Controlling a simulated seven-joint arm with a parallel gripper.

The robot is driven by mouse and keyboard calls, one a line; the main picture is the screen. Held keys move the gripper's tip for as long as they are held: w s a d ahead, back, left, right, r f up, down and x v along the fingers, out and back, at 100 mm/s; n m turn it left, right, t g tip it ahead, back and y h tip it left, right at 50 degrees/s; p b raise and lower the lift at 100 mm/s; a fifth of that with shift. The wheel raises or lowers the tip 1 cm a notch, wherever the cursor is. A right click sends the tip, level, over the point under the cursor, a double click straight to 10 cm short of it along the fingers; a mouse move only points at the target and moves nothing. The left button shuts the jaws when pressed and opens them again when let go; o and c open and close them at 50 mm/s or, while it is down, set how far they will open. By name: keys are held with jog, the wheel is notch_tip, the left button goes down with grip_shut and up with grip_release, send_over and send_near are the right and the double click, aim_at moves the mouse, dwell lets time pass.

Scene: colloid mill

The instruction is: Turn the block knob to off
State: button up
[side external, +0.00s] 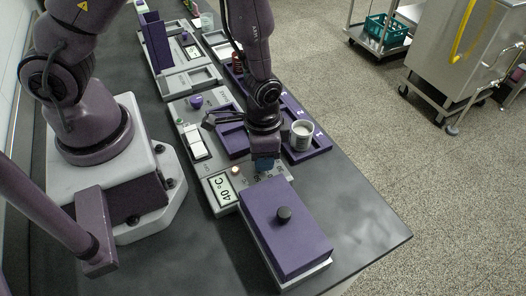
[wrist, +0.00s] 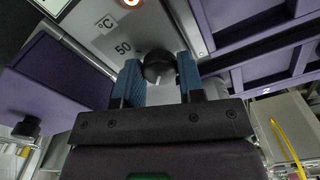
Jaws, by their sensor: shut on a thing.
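The block knob (wrist: 158,66) is a round black dial on a grey panel (wrist: 125,35), with a printed 50 and °C beside it in the wrist view. My gripper (wrist: 160,76) has blue-padded fingers on either side of the knob, shut on it. In the side view my gripper (side external: 264,161) points down at the panel and hides the knob. A display (side external: 222,190) on the panel reads 40 °C. A small round light (side external: 235,169) near it glows. The knob's pointer and the off mark cannot be made out.
A purple lidded box (side external: 285,240) with a black top knob (side external: 284,214) stands just in front of the panel. The dark bench (side external: 365,235) is clear at front right.

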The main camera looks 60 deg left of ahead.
jog(key=n, duration=0.4)
jog(key=shift+n, duration=2.3)
jog(key=o, duration=0.9)
notch_tip(320, 180, up, 13)
